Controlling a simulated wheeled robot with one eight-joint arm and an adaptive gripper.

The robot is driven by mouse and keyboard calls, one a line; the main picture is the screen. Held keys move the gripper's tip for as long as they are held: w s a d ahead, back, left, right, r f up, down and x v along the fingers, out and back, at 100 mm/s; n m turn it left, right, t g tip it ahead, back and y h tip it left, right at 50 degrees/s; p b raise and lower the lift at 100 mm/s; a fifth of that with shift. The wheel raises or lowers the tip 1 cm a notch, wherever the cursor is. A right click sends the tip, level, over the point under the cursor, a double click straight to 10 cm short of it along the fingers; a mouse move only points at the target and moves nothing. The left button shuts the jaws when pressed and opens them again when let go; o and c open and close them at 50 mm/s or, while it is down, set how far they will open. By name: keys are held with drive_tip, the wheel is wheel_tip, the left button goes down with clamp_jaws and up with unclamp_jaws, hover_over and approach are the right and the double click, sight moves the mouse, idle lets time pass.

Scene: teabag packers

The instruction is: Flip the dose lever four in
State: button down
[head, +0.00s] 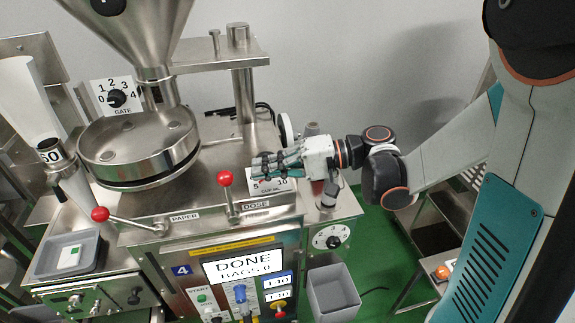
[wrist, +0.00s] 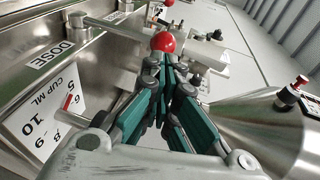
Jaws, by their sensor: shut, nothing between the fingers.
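The dose lever has a red ball knob (head: 225,178) on a metal shaft that stands up from the machine top next to the DOSE label. A blue plate with the number 4 is on this machine's front. My gripper (head: 258,166) is shut and empty, to the right of the knob over the CUP ML dial plate. In the wrist view a red knob (wrist: 164,42) shows just beyond my fingertips (wrist: 168,65); I cannot tell whether they touch. The DOSE label (wrist: 52,55) is at the upper left there.
The paper lever's red knob (head: 100,214) is further left. A round steel pan (head: 140,147) sits under the hopper (head: 130,35). A grey bin (head: 332,292) stands at the lower right, and a grey tray (head: 68,253) is at left.

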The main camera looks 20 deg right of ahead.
sight(231, 173)
drive_tip(key=shift+x, duration=1.85)
drive_tip(key=shift+a+r, duration=0.1)
